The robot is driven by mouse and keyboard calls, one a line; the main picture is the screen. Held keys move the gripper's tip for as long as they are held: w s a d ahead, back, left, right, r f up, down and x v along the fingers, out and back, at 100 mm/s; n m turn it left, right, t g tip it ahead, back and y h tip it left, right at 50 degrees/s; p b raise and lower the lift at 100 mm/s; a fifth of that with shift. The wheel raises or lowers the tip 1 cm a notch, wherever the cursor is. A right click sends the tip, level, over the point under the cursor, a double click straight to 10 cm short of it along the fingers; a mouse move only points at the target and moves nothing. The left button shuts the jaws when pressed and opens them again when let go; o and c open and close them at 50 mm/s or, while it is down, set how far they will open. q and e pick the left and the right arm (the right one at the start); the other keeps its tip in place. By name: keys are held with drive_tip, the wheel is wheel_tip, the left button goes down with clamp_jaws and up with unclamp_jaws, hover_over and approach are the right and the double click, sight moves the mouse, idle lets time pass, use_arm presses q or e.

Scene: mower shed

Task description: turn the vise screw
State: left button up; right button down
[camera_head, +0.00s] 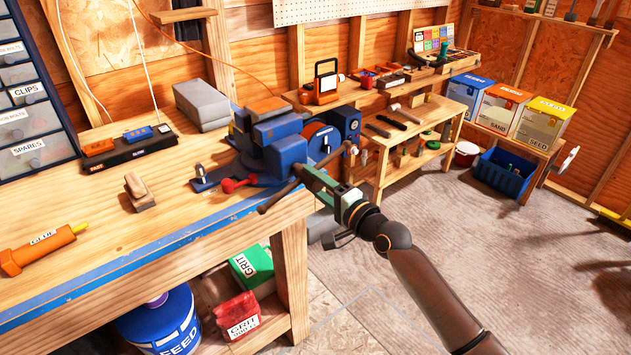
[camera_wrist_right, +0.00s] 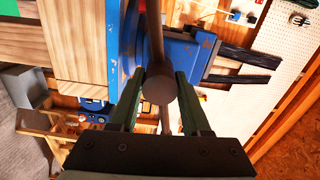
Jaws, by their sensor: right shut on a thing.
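The blue vise (camera_head: 281,133) is mounted at the right front corner of the workbench. Its screw ends in a round dark head (camera_wrist_right: 158,86), with a handle bar (camera_wrist_right: 154,35) passing through it. In the head view the bar (camera_head: 277,198) slants from lower left to upper right. My right gripper (camera_head: 303,172) reaches in from the lower right and is shut on the screw head. In the right wrist view its two green fingers (camera_wrist_right: 158,98) stand on either side of the head. In the head view the fingers hide most of the head. My left gripper is not in view.
The workbench (camera_head: 100,262) holds an orange glue tube (camera_head: 42,249), a wooden block (camera_head: 139,192) and a red-handled tool (camera_head: 238,184) near the vise. A low shelf bench (camera_head: 415,150) with tools stands behind my right arm.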

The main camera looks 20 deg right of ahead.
drive_tip(key=n, duration=0.3)
drive_tip(key=shift+r+n, duration=0.2)
drive_tip(key=shift+n, duration=0.2)
drive_tip(key=shift+n+p, duration=0.35)
drive_tip(key=shift+n, duration=1.45)
drive_tip(key=c, duration=0.8)
unclamp_jaws()
drive_tip(key=o, duration=0.4)
drive_tip(key=shift+w+a+f, duration=0.1)
drive_tip(key=shift+w, duration=0.05)
drive_tip(key=shift+f, duration=0.1)
